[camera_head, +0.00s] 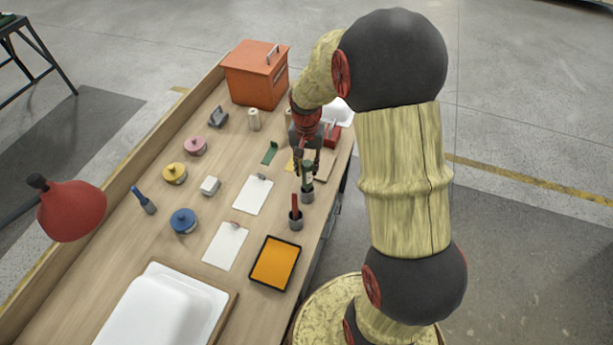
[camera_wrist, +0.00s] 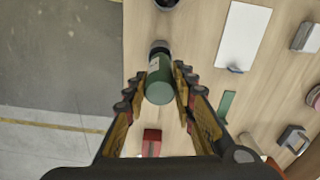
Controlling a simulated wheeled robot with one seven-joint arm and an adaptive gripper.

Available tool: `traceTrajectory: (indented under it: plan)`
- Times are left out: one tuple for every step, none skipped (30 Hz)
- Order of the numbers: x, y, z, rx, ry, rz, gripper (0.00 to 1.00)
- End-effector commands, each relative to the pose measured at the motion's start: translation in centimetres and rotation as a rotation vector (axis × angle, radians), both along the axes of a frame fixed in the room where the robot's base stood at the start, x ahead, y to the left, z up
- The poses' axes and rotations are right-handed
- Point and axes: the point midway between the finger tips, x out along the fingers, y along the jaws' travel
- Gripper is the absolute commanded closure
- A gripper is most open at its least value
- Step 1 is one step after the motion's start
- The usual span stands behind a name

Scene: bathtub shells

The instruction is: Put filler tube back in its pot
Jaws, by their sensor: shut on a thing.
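The green filler tube (camera_head: 308,177) is upright between the fingers of my gripper (camera_head: 307,168), near the right edge of the bench. In the wrist view the tube (camera_wrist: 159,86) has a pale label, and my gripper (camera_wrist: 163,76) is shut on it from both sides. A dark grey pot (camera_head: 307,194) stands directly under the tube; its rim (camera_wrist: 159,46) shows just past the tube in the wrist view. The tube's lower end meets the pot's mouth in the picture, but I cannot tell how deep it sits.
A second grey pot (camera_head: 295,223) holding a red tube (camera_head: 295,206) stands close in front. White boards (camera_head: 253,195), an orange tray (camera_head: 275,263), colored lidded tins (camera_head: 183,220) and an orange box (camera_head: 256,75) share the bench. A red lamp (camera_head: 70,210) stands at left.

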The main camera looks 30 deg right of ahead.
Motion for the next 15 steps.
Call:
traceTrajectory:
  plan:
    - [-0.1,0.0,-0.7,0.001,0.002,0.0,1.0]
    - [-0.1,0.0,-1.1,0.001,0.002,0.0,1.0]
    - [-0.1,0.0,-1.8,0.001,0.002,0.0,1.0]
    - [-0.1,0.0,-2.3,0.001,0.004,0.0,1.0]
    - [-0.1,0.0,-2.9,0.001,0.004,0.0,1.0]
    - [-0.1,0.0,-3.5,0.001,0.003,0.0,1.0]
    - [-0.1,0.0,-3.9,0.001,0.003,0.0,1.0]
    - [-0.1,0.0,-4.1,0.001,0.002,0.0,1.0]
    - [0.0,0.0,-4.4,0.0,0.001,0.0,1.0]
    - [0.0,0.0,-4.4,0.0,0.0,0.0,1.0]
    - [0.0,0.0,-4.4,0.0,0.0,0.0,1.0]
    - [0.0,0.0,-4.4,-0.001,-0.001,0.0,1.0]
    - [0.0,0.0,-4.3,-0.001,-0.001,0.0,1.0]
    - [0.0,0.0,-4.3,-0.001,-0.001,0.0,1.0]
    - [0.0,0.0,-4.3,-0.001,-0.001,0.0,1.0]
